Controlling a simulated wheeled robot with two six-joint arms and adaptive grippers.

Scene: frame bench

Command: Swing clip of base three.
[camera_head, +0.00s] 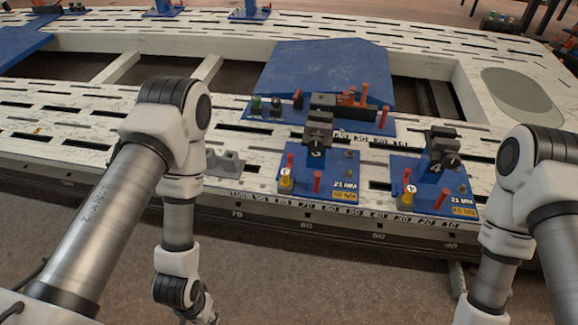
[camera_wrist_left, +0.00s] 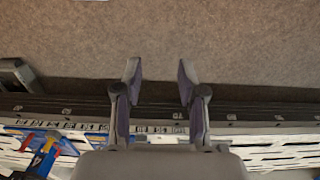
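Base three (camera_head: 335,180) is a blue block marked 3 on the white frame bench, with red pins, a yellow knob and a "23 MM" label. Its dark grey clip (camera_head: 318,128) sits on top of its post; whether it is swung open or closed is unclear. My left gripper (camera_head: 205,312) hangs low in front of the bench, left of base three and apart from it. In the left wrist view my left gripper (camera_wrist_left: 159,80) is open and empty, its fingers over the floor. My right arm comes in at the right; its gripper is outside the picture.
Base four (camera_head: 425,200), similar with a dark clip (camera_head: 443,142), stands right of base three. Behind are a blue base (camera_head: 275,116) with red and dark parts and a large blue plate (camera_head: 325,65). A grey bracket (camera_head: 226,162) lies left.

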